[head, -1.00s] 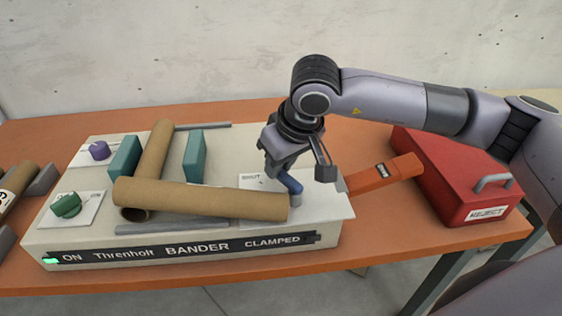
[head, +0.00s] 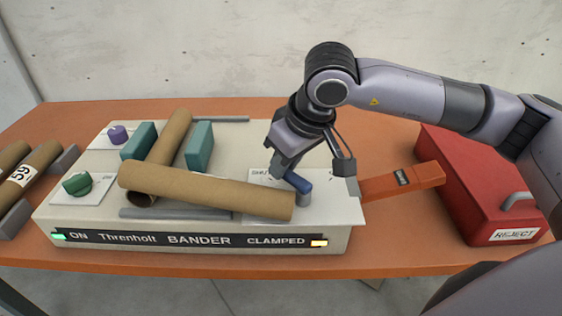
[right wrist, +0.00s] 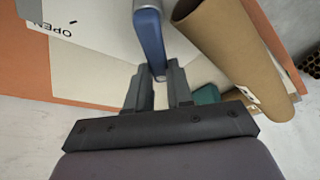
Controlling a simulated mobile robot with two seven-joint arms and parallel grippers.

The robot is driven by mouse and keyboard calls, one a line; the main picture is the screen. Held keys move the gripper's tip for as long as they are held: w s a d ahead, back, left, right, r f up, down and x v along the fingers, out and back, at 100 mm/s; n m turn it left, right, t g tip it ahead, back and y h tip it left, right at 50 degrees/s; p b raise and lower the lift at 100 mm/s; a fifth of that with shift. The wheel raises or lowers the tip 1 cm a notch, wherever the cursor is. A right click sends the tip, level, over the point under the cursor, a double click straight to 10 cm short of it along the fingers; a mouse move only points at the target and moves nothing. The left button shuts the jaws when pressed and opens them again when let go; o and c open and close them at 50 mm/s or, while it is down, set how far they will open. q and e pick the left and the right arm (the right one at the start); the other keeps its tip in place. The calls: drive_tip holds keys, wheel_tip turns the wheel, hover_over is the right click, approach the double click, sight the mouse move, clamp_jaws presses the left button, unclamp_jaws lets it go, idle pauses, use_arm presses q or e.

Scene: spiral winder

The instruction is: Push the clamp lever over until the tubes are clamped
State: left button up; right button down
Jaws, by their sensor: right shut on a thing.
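The blue clamp lever (head: 300,184) stands on a white plate at the right end of the Threnholt bander (head: 140,246). My right gripper (head: 281,172) is shut on the lever's free end. The right wrist view shows the lever (right wrist: 151,38) running down to between the fingertips of the gripper (right wrist: 160,82). One cardboard tube (head: 205,190) lies across the front of the bander, its right end close beside the lever. Another tube (head: 167,137) runs back from it between two teal blocks. An amber lamp (head: 318,243) glows beside the word CLAMPED. My left gripper is out of view.
A green knob (head: 77,183) and a purple knob (head: 117,134) sit at the bander's left, where a green lamp (head: 58,237) is lit. An orange chute (head: 405,182) leads toward a red REJECT box (head: 470,190). More tubes (head: 35,170) lie at the far left.

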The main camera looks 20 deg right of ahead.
sight(296, 178)
drive_tip(key=shift+a, duration=0.1)
idle(0.4)
drive_tip(key=c, duration=1)
unclamp_jaws()
drive_tip(key=shift+v, duration=3.65)
